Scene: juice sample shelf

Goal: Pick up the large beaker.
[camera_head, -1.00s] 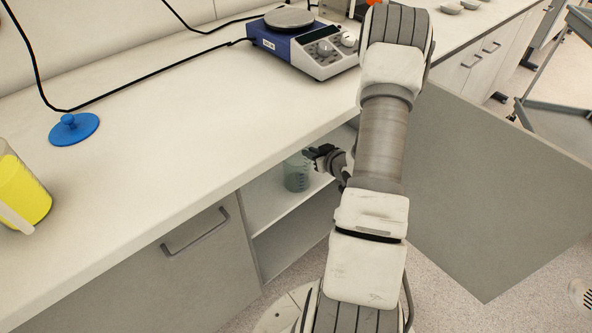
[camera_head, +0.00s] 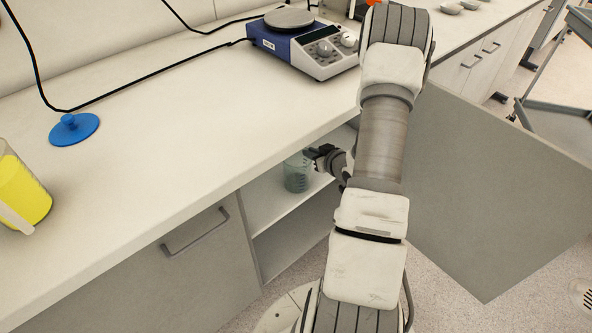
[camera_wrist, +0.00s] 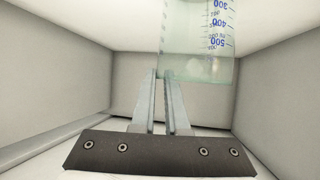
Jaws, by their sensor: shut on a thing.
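The large beaker (camera_head: 297,173) is clear glass with a greenish tint. It stands on the upper shelf inside the open cabinet under the counter. My gripper (camera_head: 318,156) reaches into the cabinet at the beaker's upper right side. In the wrist view my gripper's fingers (camera_wrist: 164,75) are nearly together, at the left part of the beaker, closed on its wall. One finger shows outside the glass edge.
The cabinet door (camera_head: 490,190) stands open at the right of my arm. The shelf (camera_head: 290,212) around the beaker is otherwise clear.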

